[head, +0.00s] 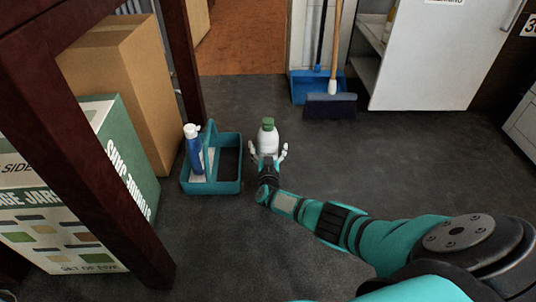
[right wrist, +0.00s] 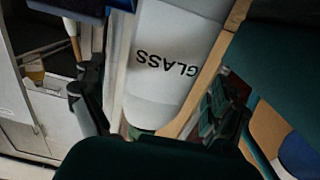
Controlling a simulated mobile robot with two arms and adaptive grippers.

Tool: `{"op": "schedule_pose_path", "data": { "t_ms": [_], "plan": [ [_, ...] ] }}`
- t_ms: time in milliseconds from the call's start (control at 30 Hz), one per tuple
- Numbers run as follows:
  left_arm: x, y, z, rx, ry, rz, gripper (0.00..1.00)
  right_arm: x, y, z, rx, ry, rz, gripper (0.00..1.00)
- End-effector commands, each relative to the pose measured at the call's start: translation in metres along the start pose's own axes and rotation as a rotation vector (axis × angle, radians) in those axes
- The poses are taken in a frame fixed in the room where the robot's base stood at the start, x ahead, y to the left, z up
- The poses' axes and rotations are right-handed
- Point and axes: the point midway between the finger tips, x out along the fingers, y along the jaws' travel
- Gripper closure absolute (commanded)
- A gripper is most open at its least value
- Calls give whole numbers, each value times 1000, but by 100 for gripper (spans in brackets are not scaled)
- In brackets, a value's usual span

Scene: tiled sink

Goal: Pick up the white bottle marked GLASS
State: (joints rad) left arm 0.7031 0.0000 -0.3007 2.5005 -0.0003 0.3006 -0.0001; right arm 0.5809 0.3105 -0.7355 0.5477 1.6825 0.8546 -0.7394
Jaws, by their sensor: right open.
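The white bottle with a green cap (head: 267,140) stands upright on the dark floor, right of the teal caddy. In the right wrist view the bottle (right wrist: 170,45) shows its GLASS lettering, upside down. My right gripper (head: 268,150) is open, with its fingers on either side of the bottle's lower part. In the right wrist view, the gripper (right wrist: 155,105) has one dark finger left of the bottle and one right of it. I cannot tell whether they touch it. The gripper hides the bottle's base in the head view. My left gripper is not in view.
The teal caddy (head: 212,188) holds a blue-and-white bottle (head: 193,150) close left of my right gripper. Cardboard boxes (head: 125,85) and a dark red post (head: 75,150) stand at left. A blue dustpan (head: 307,90) and broom (head: 330,106) are behind. Floor right of the bottle is clear.

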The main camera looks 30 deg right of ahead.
Motion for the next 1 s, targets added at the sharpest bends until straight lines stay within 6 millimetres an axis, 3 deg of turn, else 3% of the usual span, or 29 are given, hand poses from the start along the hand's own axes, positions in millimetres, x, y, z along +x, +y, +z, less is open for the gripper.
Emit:
{"op": "schedule_pose_path", "data": {
  "t_ms": [33, 100, 433, 1000],
  "plan": [
    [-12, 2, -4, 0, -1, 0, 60, 7, 0, 6, -2, 2, 0, 2],
    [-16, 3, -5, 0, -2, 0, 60, 14, 0, 5, -1, 1, 0, 2],
    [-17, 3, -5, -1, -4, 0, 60, 21, 0, 0, 0, -1, -1, 2],
    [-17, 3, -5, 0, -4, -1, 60, 20, 0, 1, 0, -1, 0, 75]
  ]
}}
